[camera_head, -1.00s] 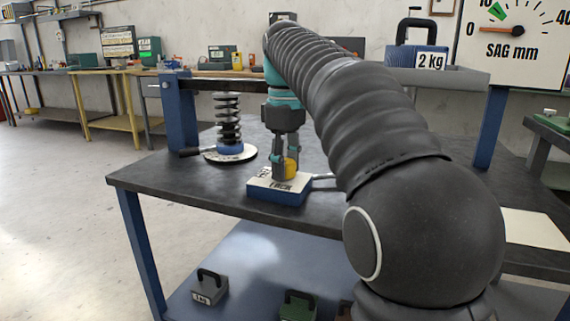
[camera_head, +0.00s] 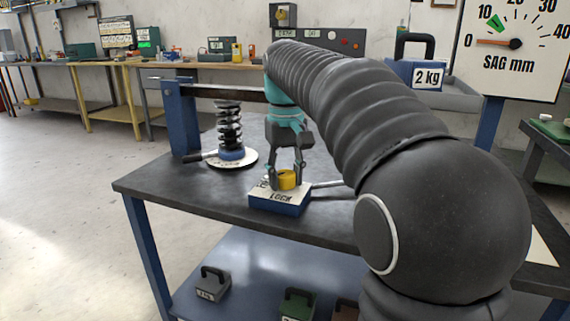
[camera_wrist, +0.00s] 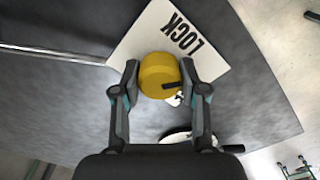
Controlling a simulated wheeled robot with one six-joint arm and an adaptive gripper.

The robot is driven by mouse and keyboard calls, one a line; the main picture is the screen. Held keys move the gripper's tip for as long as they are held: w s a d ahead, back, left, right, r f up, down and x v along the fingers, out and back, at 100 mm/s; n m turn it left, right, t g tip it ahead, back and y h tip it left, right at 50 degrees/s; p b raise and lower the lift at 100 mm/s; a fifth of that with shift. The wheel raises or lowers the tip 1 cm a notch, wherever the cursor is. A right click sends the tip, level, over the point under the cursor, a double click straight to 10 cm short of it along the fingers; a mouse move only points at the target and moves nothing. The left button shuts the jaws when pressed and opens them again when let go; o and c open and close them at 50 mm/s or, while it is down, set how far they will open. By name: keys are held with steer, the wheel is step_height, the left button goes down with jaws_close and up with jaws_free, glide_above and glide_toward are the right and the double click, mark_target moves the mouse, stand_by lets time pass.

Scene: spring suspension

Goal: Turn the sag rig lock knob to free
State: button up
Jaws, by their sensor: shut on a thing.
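The yellow lock knob (camera_head: 288,180) stands on a blue block with a white top plate (camera_head: 274,196) marked LOCK, on the dark bench. My gripper (camera_head: 287,176) reaches down onto it and is shut on the knob. In the wrist view the knob (camera_wrist: 160,75) sits between the two fingers (camera_wrist: 160,76), with a dark pointer mark on its face toward the right. The LOCK lettering lies on the plate (camera_wrist: 168,38) beyond the knob. Lettering near the pointer is mostly hidden.
A coil spring (camera_head: 229,128) stands on a round base to the left on the rig bench (camera_head: 190,215). A SAG mm dial (camera_head: 515,45) has its needle near 0. A 2 kg weight (camera_head: 418,72) sits on a tray at right. Several weights lie on the lower shelf (camera_head: 240,260).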

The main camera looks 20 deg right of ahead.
mark_target(285, 172)
steer(key=m+p, duration=0.1)
steer(key=m, duration=0.4)
steer(key=shift+m+p, duration=0.3)
steer(key=shift+p, duration=0.05)
steer(key=m, duration=0.5)
steer(key=shift+m, duration=0.3)
steer(key=o, duration=1.1)
steer(key=shift+w, duration=0.1)
steer(key=shift+o, duration=0.2)
step_height(285, 172, up, 12)
